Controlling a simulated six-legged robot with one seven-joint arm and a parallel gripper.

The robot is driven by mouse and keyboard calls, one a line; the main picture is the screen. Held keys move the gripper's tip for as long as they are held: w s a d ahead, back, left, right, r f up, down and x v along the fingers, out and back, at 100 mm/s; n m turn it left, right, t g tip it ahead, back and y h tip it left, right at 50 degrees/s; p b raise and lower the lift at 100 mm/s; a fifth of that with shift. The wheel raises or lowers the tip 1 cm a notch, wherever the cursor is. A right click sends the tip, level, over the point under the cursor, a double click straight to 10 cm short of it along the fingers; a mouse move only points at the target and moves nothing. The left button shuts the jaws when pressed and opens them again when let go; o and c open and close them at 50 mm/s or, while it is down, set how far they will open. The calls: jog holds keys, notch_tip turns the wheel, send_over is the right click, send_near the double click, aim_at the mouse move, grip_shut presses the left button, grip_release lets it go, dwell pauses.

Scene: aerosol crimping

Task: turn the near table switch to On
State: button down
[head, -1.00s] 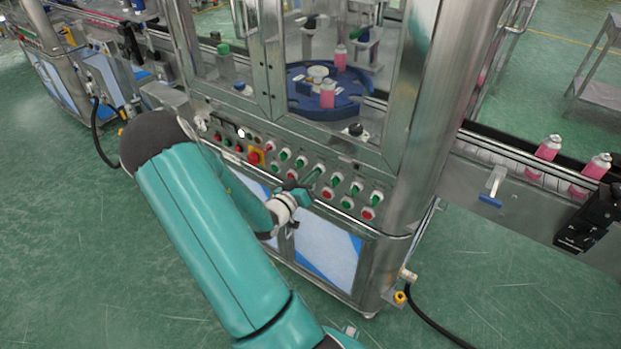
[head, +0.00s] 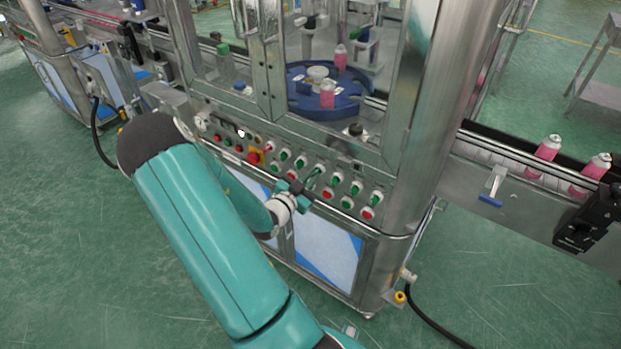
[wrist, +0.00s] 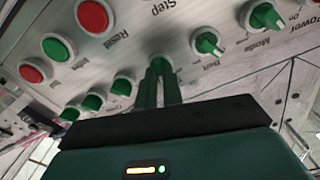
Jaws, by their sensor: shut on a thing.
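The green switch knob with a pale collar (wrist: 160,62) is between my gripper's fingers (wrist: 163,80) in the wrist view. My gripper is shut on it, and the fingers hide most of the knob and its label. In the head view my gripper (head: 312,181) is at the upper row of switches on the front panel of the steel machine (head: 232,156). I cannot read from these frames which way the held knob points or whether it is the table switch.
In the wrist view, green knobs flank the held one, including one beside it (wrist: 207,44) and the Mode knob (wrist: 263,17). Red (wrist: 94,15) and green (wrist: 58,47) buttons sit close by. A glass-walled enclosure with a blue rotary table (head: 345,104) stands above the panel.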

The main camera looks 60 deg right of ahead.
jog(key=shift+m, duration=1.3)
jog(key=c, duration=1.5)
grip_release()
jog(key=shift+c, duration=0.2)
jog(key=shift+a, duration=0.15)
jog(key=w+a, duration=0.2)
jog(key=a, duration=1.1)
jog(key=shift+a, duration=0.25)
jog(key=shift+w, duration=0.15)
